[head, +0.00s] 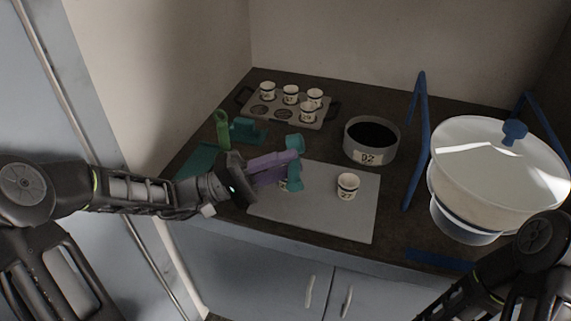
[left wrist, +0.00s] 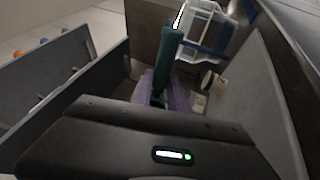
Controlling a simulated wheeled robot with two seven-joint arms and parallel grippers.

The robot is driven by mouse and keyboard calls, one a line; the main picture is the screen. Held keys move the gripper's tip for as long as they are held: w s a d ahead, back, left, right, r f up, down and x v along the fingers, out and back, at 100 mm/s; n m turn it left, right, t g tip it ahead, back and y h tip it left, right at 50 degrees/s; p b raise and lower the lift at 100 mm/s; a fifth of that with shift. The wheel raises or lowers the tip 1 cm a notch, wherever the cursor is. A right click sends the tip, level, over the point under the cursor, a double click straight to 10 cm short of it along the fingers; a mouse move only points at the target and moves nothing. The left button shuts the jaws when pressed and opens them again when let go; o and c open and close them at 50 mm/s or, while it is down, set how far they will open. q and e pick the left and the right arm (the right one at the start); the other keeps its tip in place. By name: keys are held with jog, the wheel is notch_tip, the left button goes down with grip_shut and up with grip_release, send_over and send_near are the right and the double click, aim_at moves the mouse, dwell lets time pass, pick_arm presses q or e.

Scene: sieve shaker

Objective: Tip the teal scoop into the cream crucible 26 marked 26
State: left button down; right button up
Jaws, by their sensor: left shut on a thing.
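My left gripper (head: 284,166), with purple fingers, is shut on the teal scoop (head: 294,142) above the grey mat. Teal shows on both sides of the fingers; the scoop also shows in the left wrist view (left wrist: 167,62) between the purple fingers (left wrist: 178,97). Whether its bowl is level or tipped, and what it holds, I cannot tell. A cream crucible (head: 283,185) is mostly hidden behind the fingers and scoop, its mark not readable. Another cream crucible (head: 348,187), seemingly marked 27, stands upright on the mat, right of the gripper. My right gripper is out of view.
The grey mat (head: 330,223) lies at the counter's front. A tray (head: 284,119) with several cream crucibles stands behind. A white lidded bowl (head: 495,170) and blue frame (head: 419,140) stand right. Green holders (head: 245,130) are left.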

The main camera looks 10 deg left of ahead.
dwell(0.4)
pick_arm(q)
jog(key=r+y+p, duration=0.1)
jog(key=p, duration=0.1)
jog(key=g+y+p, duration=0.1)
jog(key=y+p, duration=0.1)
jog(key=p, duration=0.1)
jog(key=shift+d+r+m, duration=0.35)
jog(key=shift+m, duration=0.05)
jog(key=shift+f+y+p, duration=0.1)
jog(key=shift+y+p, duration=0.2)
jog(key=shift+f, duration=0.2)
jog(key=shift+w, duration=0.1)
